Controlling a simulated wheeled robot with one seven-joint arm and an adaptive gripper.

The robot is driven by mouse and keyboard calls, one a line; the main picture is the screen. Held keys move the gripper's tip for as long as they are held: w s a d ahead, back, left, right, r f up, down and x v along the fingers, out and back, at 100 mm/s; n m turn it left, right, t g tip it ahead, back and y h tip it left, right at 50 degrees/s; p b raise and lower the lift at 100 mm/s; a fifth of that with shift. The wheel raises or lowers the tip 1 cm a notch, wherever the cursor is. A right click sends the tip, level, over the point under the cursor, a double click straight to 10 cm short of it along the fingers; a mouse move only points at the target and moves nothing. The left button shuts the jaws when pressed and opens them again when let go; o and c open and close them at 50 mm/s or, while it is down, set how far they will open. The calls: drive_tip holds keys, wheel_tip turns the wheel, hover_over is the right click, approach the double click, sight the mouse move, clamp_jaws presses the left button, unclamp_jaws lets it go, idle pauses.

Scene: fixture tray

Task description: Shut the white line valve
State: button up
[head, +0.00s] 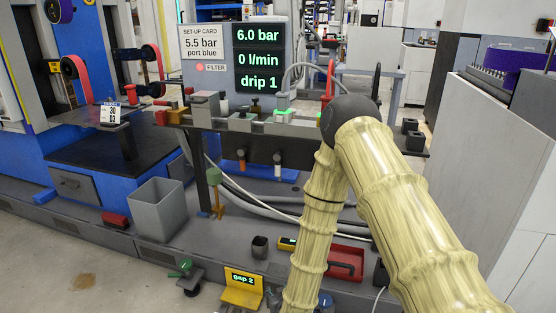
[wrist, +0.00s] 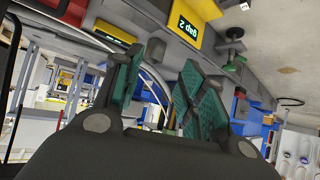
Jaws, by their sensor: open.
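Two small valve levers hang down under the dark rail below the display. The right one, with a white grip (head: 277,158), looks like the white line valve; the left one has an orange grip (head: 241,160). Both point straight down. In the head view my arm stands to their right and my gripper is hidden behind it. In the wrist view my gripper (wrist: 162,92) is open, its green-padded fingers apart with nothing held between them. I cannot make out the white lever in the wrist view.
A display (head: 258,60) reads 6.0 bar, 0 l/min, drip 1, beside a set-up card (head: 203,42). Below are a grey bin (head: 158,210), a red tray (head: 347,264) and a yellow "gap 2" sign (head: 241,290). Grey hoses (head: 255,195) run under the rail.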

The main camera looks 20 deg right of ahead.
drive_tip(key=w+d+r+m+t+h+p, duration=0.1)
drive_tip(key=w+r+t+h+p, duration=0.15)
drive_tip(key=w+r, duration=0.95)
drive_tip(key=m+t+h+p, duration=0.2)
drive_tip(key=t+h, duration=0.1)
drive_tip(key=t, duration=0.1)
approach(277, 168)
drive_tip(key=shift+g, duration=0.25)
drive_tip(key=b+x, duration=0.2)
drive_tip(key=x, duration=0.7)
drive_tip(key=shift+r, duration=0.2)
clamp_jaws()
